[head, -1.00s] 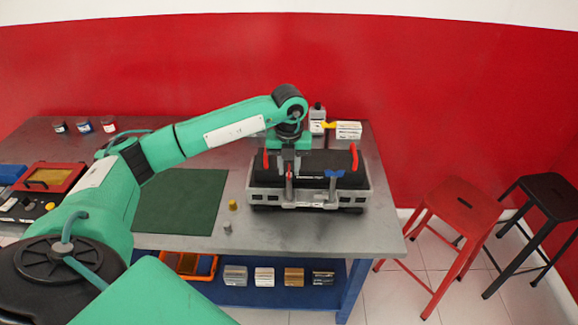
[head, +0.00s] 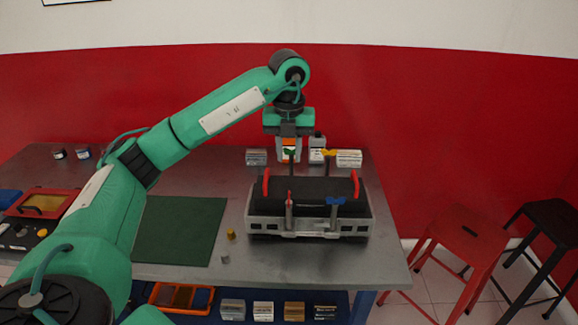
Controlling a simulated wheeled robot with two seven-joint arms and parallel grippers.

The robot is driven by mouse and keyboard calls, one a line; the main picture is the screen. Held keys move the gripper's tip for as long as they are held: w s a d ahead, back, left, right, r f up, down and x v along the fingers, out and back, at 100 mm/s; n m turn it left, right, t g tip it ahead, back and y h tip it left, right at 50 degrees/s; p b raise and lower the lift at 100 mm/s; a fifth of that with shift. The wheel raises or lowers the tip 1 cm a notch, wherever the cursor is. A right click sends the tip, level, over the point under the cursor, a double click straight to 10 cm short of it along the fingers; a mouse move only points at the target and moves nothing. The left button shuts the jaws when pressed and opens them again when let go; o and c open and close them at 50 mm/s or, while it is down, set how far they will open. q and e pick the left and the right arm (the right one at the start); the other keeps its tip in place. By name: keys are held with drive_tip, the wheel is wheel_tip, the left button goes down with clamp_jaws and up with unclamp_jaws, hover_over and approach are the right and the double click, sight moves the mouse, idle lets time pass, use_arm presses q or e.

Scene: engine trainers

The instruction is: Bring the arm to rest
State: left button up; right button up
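My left arm comes in from the left, and its gripper (head: 290,158) points down above the back of the engine trainer (head: 307,228). The fingers look a little apart, with an orange object showing behind them; I see nothing held. My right gripper is not in view.
The grey table (head: 185,276) holds a dark green mat (head: 182,230), a red-framed box (head: 42,203) at the left, and a white box (head: 349,158) and bottle (head: 317,146) at the back. A red stool (head: 470,240) and a black stool (head: 553,222) stand at the right.

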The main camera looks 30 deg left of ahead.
use_arm(q)
drive_tip(key=shift+r, duration=0.25)
drive_tip(key=shift+d+f, duration=0.1)
idle(0.3)
